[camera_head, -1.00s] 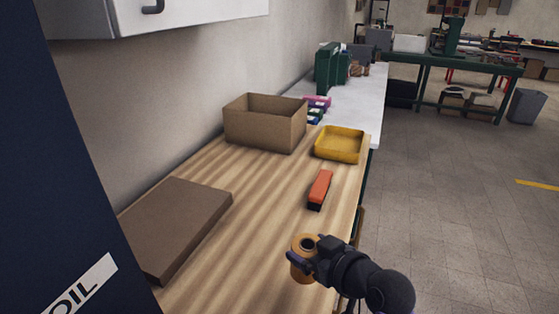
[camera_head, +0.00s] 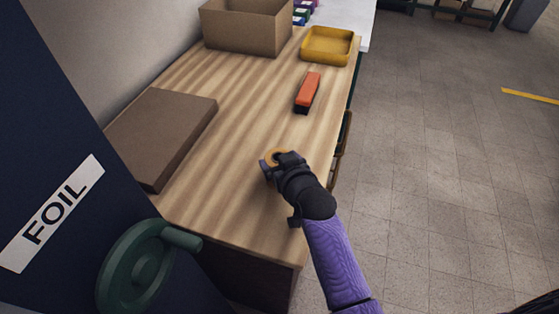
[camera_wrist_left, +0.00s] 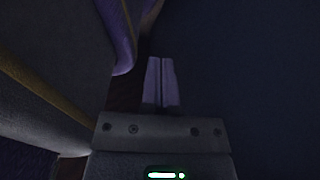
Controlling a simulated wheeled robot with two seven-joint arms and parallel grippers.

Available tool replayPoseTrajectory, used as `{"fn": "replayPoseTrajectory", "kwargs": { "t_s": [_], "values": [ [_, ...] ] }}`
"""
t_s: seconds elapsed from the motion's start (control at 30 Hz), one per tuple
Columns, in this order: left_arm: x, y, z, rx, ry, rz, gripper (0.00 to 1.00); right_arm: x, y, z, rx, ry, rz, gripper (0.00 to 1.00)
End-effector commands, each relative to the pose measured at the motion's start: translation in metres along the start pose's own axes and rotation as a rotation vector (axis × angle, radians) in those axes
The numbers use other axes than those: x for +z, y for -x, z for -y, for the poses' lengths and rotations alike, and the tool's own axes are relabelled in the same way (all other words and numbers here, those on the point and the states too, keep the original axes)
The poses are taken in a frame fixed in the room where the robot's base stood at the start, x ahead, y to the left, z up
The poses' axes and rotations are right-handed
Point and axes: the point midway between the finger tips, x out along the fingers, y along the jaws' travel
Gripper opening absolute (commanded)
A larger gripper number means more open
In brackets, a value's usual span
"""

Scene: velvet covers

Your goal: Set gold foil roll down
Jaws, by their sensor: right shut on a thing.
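The gold foil roll (camera_head: 271,154) shows as a small orange-gold ring in the head view, over the right part of the wooden tabletop (camera_head: 235,190). My right gripper (camera_head: 274,164) is shut on it. The gripper and wrist hide most of the roll, and I cannot tell whether its bottom touches the wood. My left gripper (camera_wrist_left: 161,84) shows in the dark left wrist view, its two fingers together with nothing between them.
An orange-red stapler-like object (camera_head: 308,91) lies beyond the roll. A yellow tray (camera_head: 328,58) and an open cardboard box (camera_head: 240,40) stand farther back. A flat brown box (camera_head: 160,135) lies left. A dark FOIL panel (camera_head: 75,190) and green handwheel (camera_head: 130,270) are nearest. Mid-table is clear.

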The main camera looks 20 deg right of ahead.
Motion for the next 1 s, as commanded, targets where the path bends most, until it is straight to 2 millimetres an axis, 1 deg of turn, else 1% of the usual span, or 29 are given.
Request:
{"fn": "replayPoseTrajectory", "kwargs": {
  "t_s": [0.13, 0.17, 0.2, 0.47, 0.57, 0.67, 0.9, 1.0],
  "values": [
    [0.001, 0.0, 0.003, -0.005, -0.002, 0.001, 0.0, 0.001, 0.0, 0.0, 0.0, 0.0, 0.0, 0.19],
    [0.001, 0.0, 0.003, -0.005, -0.002, 0.001, 0.0, 0.001, 0.0, 0.0, 0.0, 0.0, 0.0, 0.92],
    [0.001, 0.0, 0.003, -0.005, -0.001, 0.002, 0.0, 0.0, 0.0, 0.0, 0.0, 0.0, 0.0, 1.0],
    [0.002, 0.001, 0.002, -0.003, 0.002, 0.004, 0.0, -0.002, 0.001, 0.0, 0.0, 0.0, -0.001, 1.0],
    [0.001, 0.007, 0.001, -0.003, 0.003, 0.002, 0.0, -0.003, 0.012, 0.0, 0.001, 0.001, 0.001, 1.0],
    [-0.001, 0.017, 0.001, -0.003, 0.003, 0.001, 0.0, -0.005, 0.033, 0.0, 0.0, 0.001, 0.001, 1.0],
    [-0.003, 0.037, 0.0, -0.002, 0.006, -0.001, 0.0, -0.005, 0.095, 0.0, -0.001, 0.002, 0.001, 1.0],
    [-0.003, 0.04, -0.002, 0.001, 0.008, -0.001, 0.0, -0.003, 0.111, 0.0, -0.001, 0.001, 0.001, 1.0]
  ]
}}
